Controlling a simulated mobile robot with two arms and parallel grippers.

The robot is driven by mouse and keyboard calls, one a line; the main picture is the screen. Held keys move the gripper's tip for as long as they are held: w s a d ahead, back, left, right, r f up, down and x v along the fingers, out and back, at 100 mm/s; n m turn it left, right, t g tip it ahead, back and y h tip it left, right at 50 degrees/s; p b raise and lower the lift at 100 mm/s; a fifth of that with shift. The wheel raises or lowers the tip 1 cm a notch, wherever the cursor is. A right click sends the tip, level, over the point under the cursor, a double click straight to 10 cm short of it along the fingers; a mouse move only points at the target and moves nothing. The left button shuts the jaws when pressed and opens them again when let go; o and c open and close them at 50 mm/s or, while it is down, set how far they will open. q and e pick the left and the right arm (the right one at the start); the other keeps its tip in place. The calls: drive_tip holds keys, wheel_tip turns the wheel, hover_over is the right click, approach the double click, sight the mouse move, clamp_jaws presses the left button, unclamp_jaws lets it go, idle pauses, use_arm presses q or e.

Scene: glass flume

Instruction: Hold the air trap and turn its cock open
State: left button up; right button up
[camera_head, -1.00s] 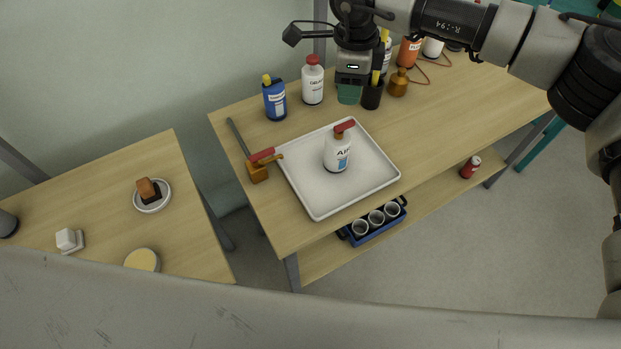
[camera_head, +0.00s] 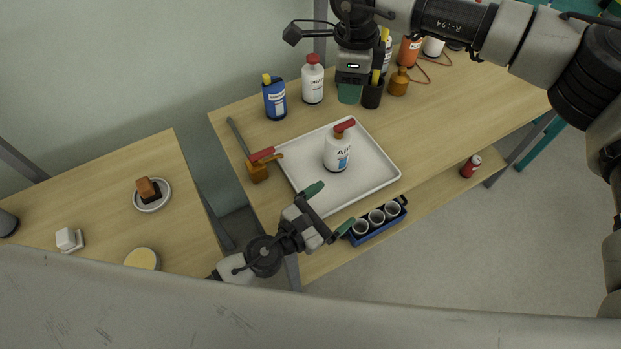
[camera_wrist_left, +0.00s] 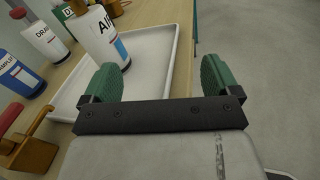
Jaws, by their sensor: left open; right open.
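The air trap (camera_head: 337,157) is a white bottle with a label beginning "AI", standing upright in the white tray. Its red cock handle (camera_head: 345,126) sits on a brown fitting at the top. In the left wrist view the air trap (camera_wrist_left: 105,38) stands beyond the fingers, its top cut off by the frame. My left gripper (camera_head: 329,207) is open and empty at the tray's near edge, apart from the air trap. Its green fingers (camera_wrist_left: 160,80) are spread wide in the wrist view. My right gripper (camera_head: 350,92) is open above the back of the table, behind the tray.
The white tray (camera_head: 318,211) lies on the wooden table. A brass valve with a red lever (camera_head: 257,171) stands at its left. Blue (camera_head: 274,100) and white (camera_head: 312,82) bottles stand behind. A blue rack with cups (camera_head: 377,224) is on the lower shelf.

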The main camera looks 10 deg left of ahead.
sight(338, 147)
use_arm(q)
drive_tip(key=w+a+n+t+y, duration=0.2)
drive_tip(key=w+n, duration=0.1)
drive_tip(key=w+a+n+t+y, duration=0.1)
drive_tip(key=a, duration=0.1)
drive_tip(key=shift+w+a+r+n, duration=0.1)
drive_tip(key=shift+w+r+n, duration=0.2)
drive_tip(key=shift+w+r, duration=0.1)
drive_tip(key=shift+w+y, duration=0.3)
drive_tip(key=shift+w, duration=0.05)
drive_tip(key=x, duration=1)
drive_tip(key=shift+w+r, duration=0.1)
drive_tip(key=shift+w, duration=0.05)
drive_tip(key=shift+c, duration=0.3)
